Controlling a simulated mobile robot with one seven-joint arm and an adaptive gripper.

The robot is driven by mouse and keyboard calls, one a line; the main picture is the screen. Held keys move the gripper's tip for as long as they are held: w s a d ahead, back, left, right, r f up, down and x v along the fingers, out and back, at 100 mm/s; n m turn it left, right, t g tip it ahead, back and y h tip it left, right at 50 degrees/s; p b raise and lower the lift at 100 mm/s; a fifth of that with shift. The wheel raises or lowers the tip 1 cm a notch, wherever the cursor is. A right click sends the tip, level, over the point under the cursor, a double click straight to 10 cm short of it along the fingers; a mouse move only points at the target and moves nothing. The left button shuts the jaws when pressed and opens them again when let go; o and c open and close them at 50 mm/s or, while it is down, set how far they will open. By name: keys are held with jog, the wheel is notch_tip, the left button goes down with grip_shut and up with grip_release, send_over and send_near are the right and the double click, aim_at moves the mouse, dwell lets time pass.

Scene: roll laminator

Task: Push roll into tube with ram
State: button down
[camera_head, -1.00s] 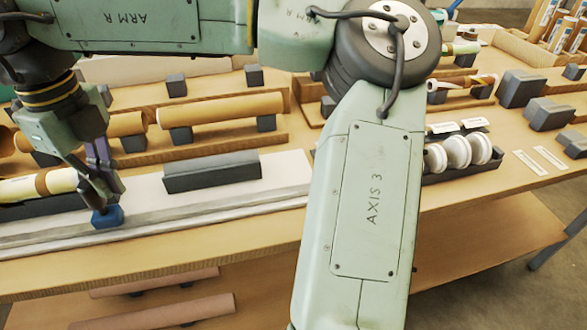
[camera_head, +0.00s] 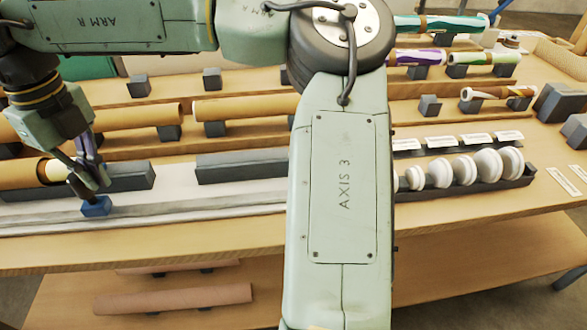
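A brown cardboard tube (camera_head: 14,174) lies at the left edge, its open end facing right. A short length of cream roll (camera_head: 56,171) shows at its mouth; how far it reaches inside is hidden. My gripper (camera_head: 90,186) points down just right of the roll, in front of a dark grey cradle (camera_head: 130,176). Its fingertips are at a blue block (camera_head: 95,207) on the pale rail (camera_head: 185,208), which looks like the ram's handle. Whether the fingers grip the block or only touch it is unclear.
A second grey block (camera_head: 240,167) stands on the rail to the right. Brown tubes (camera_head: 245,107) lie on racks behind. My arm hides the bench's middle. White flanged plugs (camera_head: 465,170) sit in a holder at right. Pinkish tubes (camera_head: 175,299) lie on the lower shelf.

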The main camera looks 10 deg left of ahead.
jog(key=a, duration=0.2)
jog(key=s+a+p, duration=0.1)
jog(key=a, duration=0.1)
jog(key=s+a+p, duration=0.1)
jog(key=a, duration=0.2)
jog(key=shift+s+r, duration=0.1)
jog(key=shift+s, duration=0.05)
jog(key=shift+s+a, duration=0.15)
jog(key=shift+a, duration=0.5)
jog(key=shift+d, duration=0.1)
jog(key=shift+w+d, duration=0.25)
jog(key=shift+d, duration=0.65)
notch_tip(320, 180, up, 8)
jog(key=p, duration=0.1)
dwell(0.6)
